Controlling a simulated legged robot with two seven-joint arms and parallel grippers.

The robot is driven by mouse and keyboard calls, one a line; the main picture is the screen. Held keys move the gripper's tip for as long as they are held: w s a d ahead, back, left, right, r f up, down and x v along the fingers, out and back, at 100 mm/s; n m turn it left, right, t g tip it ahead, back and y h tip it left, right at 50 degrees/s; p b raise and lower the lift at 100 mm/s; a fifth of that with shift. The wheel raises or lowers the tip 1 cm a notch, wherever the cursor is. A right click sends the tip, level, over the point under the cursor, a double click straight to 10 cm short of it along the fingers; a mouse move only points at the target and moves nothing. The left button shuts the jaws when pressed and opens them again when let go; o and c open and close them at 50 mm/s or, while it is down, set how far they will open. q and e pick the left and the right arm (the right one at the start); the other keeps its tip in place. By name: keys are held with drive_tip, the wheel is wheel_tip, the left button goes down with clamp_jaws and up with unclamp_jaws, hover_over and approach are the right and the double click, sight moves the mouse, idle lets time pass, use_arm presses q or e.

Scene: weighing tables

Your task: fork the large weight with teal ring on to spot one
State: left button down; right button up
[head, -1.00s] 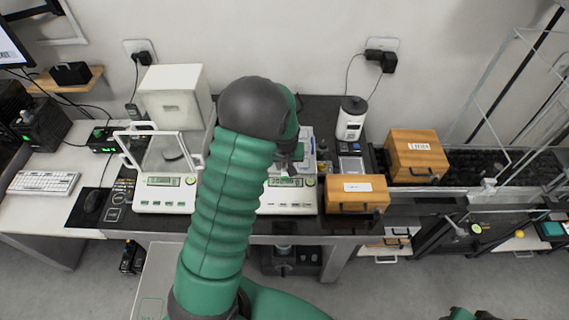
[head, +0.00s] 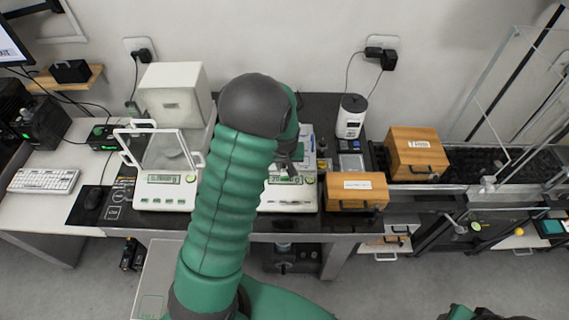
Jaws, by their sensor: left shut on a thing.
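My left arm reaches up across the middle of the head view. Its gripper (head: 290,163) is over the right-hand balance (head: 289,196), behind that balance's display. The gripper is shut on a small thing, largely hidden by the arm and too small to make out. I cannot pick out the large weight with the teal ring or spot one. The arm hides part of the balance. A green and dark part of my right arm shows at the bottom right edge; its fingers cannot be made out.
A glass-shielded balance (head: 166,192) stands left of my arm. Two wooden boxes, one in front (head: 357,191) and one behind (head: 416,154), stand to the right. A white and black device (head: 350,117) stands at the back. A glass-framed rig fills the far right.

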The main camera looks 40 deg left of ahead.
use_arm(q)
drive_tip(key=shift+s+d, duration=0.8)
drive_tip(key=shift+s, duration=0.05)
idle(1.4)
drive_tip(key=shift+p, duration=0.3)
drive_tip(key=s+d+r+p, duration=0.1)
drive_tip(key=s+d+p, duration=0.2)
drive_tip(key=s+d, duration=0.3)
drive_tip(key=shift+s+d+r, duration=0.15)
drive_tip(key=shift+s+d, duration=0.2)
drive_tip(key=shift+s, duration=0.4)
